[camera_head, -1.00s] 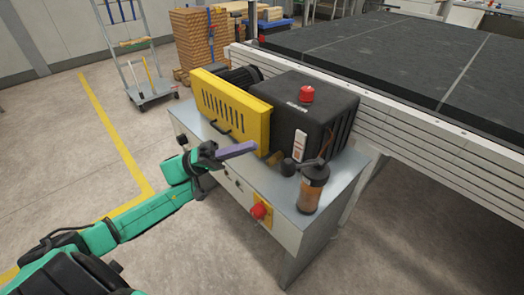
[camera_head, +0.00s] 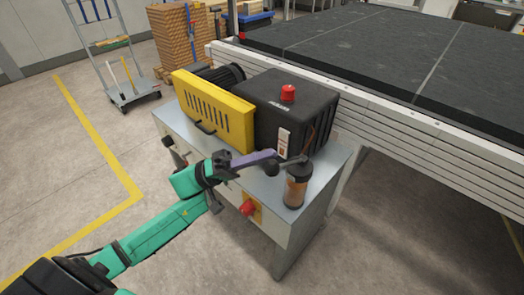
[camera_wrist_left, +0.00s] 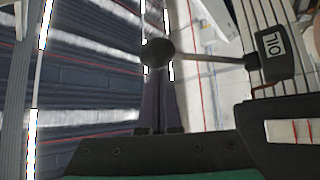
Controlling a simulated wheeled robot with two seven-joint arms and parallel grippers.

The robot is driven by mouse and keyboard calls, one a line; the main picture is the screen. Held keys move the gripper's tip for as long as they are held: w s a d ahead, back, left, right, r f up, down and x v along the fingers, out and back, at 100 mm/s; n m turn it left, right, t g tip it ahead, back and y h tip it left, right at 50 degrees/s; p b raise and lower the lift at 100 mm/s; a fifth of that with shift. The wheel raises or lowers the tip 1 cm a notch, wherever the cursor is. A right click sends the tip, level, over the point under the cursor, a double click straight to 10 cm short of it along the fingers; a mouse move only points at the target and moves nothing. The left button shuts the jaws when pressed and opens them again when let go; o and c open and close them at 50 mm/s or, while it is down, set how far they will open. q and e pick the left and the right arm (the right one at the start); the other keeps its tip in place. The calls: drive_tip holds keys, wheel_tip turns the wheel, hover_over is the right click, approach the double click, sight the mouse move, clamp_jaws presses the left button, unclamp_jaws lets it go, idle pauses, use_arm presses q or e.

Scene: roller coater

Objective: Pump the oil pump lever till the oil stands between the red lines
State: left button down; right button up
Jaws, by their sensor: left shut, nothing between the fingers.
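The oil pump (camera_head: 296,188) is a small unit with an amber-brown reservoir on the right end of the grey cabinet top. Its lever ends in a dark round knob (camera_head: 271,168), pointing left towards my left gripper (camera_head: 272,155). That gripper is shut and empty, its purple fingers close to the knob. In the left wrist view the knob (camera_wrist_left: 157,53) covers part of the fingers (camera_wrist_left: 158,105); I cannot tell if they touch. A rod runs right from it to a black block marked OIL (camera_wrist_left: 277,45). A pale window (camera_wrist_left: 294,131) there shows thin red marks; the oil level is unclear.
A red knob (camera_head: 248,208) is on the cabinet front. A long black-topped conveyor (camera_head: 370,60) lies behind. Floor in front is clear.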

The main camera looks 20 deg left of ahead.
use_arm(q)
drive_tip(key=shift+f, duration=0.1)
use_arm(e)
drive_tip(key=shift+f, duration=0.15)
wheel_tip(320, 180, down, 10)
drive_tip(key=b, duration=1)
drive_tip(key=w+a+r+b, duration=0.2)
drive_tip(key=w+r+b, duration=0.1)
drive_tip(key=w, duration=0.3)
drive_tip(key=w+a+r+b, duration=0.1)
drive_tip(key=w+r+b, duration=0.15)
drive_tip(key=w, duration=0.45)
use_arm(q)
wheel_tip(320, 180, down, 12)
drive_tip(key=s+m+g+h+b, duration=0.1)
drive_tip(key=m+g+h+b, duration=0.2)
drive_tip(key=m+g, duration=0.7)
drive_tip(key=shift+s+a+f+m+h, duration=0.3)
drive_tip(key=shift+m+h, duration=0.5)
drive_tip(key=shift+m, duration=0.9)
use_arm(e)
drive_tip(key=w+a+r, duration=0.2)
drive_tip(key=w+r, duration=0.1)
drive_tip(key=r, duration=0.4)
drive_tip(key=shift+r+y, duration=0.3)
use_arm(q)
drive_tip(key=shift+r, duration=0.2)
use_arm(e)
drive_tip(key=shift+a, duration=0.1)
